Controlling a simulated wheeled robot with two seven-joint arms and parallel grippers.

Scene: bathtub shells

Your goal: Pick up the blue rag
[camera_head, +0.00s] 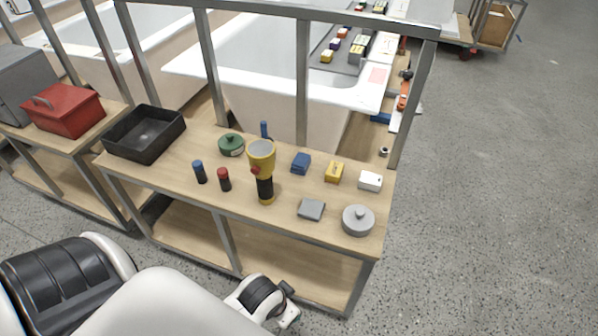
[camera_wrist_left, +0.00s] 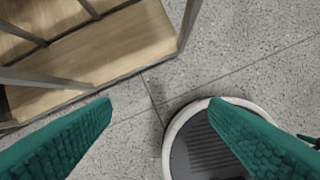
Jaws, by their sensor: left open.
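The blue rag (camera_head: 301,163) looks like a small folded dark blue block. It lies on the wooden bench top behind the grey pad, left of a yellow item. My left gripper (camera_wrist_left: 160,108) shows in the left wrist view as two green ribbed fingers spread wide with nothing between them. It is over the floor beside the bench, away from the rag. The rag is not in the left wrist view.
Floor is free at right.

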